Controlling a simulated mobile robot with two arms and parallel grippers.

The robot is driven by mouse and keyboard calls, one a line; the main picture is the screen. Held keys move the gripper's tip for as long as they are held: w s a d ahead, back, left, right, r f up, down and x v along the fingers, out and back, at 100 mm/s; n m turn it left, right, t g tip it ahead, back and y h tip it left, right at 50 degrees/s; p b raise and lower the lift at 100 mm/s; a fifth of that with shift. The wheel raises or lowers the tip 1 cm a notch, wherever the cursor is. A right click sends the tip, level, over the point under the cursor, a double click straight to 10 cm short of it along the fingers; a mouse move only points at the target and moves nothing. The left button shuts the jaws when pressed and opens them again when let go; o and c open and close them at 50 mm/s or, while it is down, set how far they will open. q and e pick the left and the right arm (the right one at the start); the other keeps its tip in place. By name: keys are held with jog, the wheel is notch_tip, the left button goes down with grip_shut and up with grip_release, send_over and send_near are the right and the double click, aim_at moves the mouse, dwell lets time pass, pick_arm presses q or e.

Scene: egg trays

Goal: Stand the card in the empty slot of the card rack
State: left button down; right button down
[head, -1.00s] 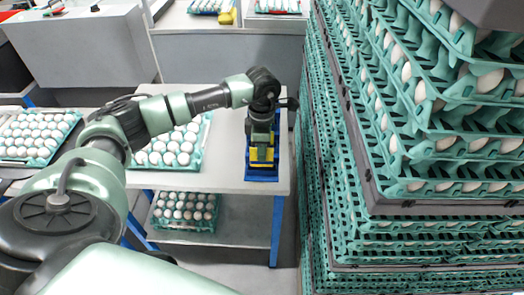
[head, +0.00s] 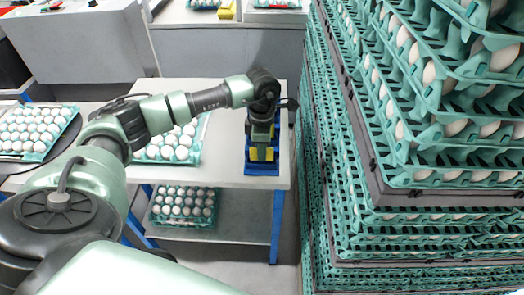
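The blue card rack (head: 263,169) stands on the white table near its right edge, with yellow cards (head: 247,154) showing in it. My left gripper (head: 261,150) points down from the wrist right over the rack and hides its middle. Its fingertips are too small and dark to tell whether they are open or shut, or whether a card is between them. The empty slot cannot be made out. My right gripper is not in view.
Tall stacks of green egg trays (head: 420,177) rise just right of the table (head: 225,179). An egg tray (head: 198,143) sits left of the rack, another (head: 210,222) on the lower shelf. A further egg tray (head: 40,156) lies at far left on a dark round plate (head: 68,141).

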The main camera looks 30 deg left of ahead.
pick_arm(q)
jog(key=c, duration=1.6)
grip_release()
jog(key=shift+o, duration=0.2)
notch_tip(320, 180, up, 8)
jog(key=shift+f+b, duration=0.1)
jog(key=shift+b, duration=0.6)
